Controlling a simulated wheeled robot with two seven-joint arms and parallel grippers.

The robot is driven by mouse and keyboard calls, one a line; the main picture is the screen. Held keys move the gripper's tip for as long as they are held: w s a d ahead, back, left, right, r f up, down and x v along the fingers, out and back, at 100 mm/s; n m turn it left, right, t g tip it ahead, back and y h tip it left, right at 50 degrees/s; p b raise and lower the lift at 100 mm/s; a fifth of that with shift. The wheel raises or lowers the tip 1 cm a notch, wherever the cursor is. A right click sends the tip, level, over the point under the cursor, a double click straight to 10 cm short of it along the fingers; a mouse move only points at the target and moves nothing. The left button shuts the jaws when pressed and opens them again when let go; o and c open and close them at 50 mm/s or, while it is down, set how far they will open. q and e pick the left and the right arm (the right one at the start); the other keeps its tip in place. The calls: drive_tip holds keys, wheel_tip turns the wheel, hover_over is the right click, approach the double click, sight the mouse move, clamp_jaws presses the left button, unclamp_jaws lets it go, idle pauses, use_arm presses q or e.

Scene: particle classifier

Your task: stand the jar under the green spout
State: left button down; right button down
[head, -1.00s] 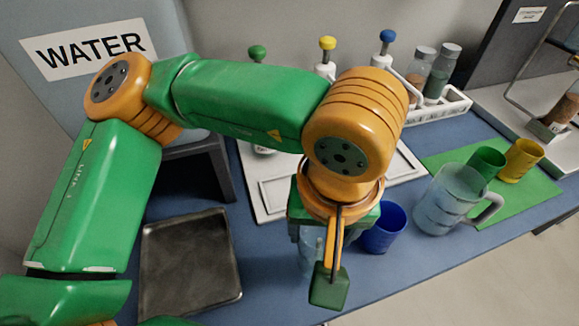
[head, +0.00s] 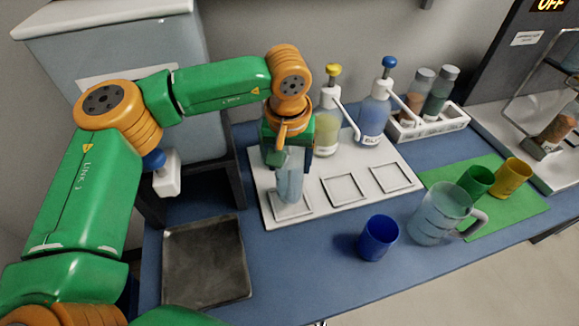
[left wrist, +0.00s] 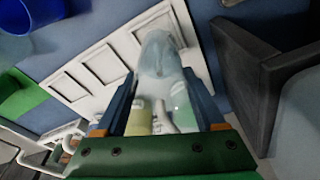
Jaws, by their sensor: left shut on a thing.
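The clear, pale blue jar (head: 289,182) is upright in the head view, over the leftmost square outline of the white dispenser tray (head: 320,208). I cannot tell whether its base touches the tray. My left gripper (head: 287,157) is shut on the jar's upper part. The left wrist view shows the jar (left wrist: 158,52) between the fingers (left wrist: 160,76). My right gripper is not in view.
Yellow (head: 327,125) and blue (head: 374,112) pump dispensers stand at the tray's back. The blue cup (head: 379,238) and the clear pitcher (head: 440,212) stand to the right. A dark metal tray (head: 205,262) lies front left. A dark stand (head: 236,170) holds the water tank on the left.

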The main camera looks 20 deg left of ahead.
use_arm(q)
drive_tip(key=shift+f+p, duration=0.4)
drive_tip(key=shift+f, duration=1.35)
drive_tip(key=shift+s+f+b, duration=0.15)
drive_tip(key=shift+f+b, duration=0.4)
drive_tip(key=shift+b, duration=0.05)
unclamp_jaws()
drive_tip(key=shift+s, duration=0.1)
wheel_tip(320, 180, up, 13)
drive_tip(key=s, duration=0.1)
drive_tip(key=shift+d, duration=0.15)
drive_tip(key=shift+s, duration=0.1)
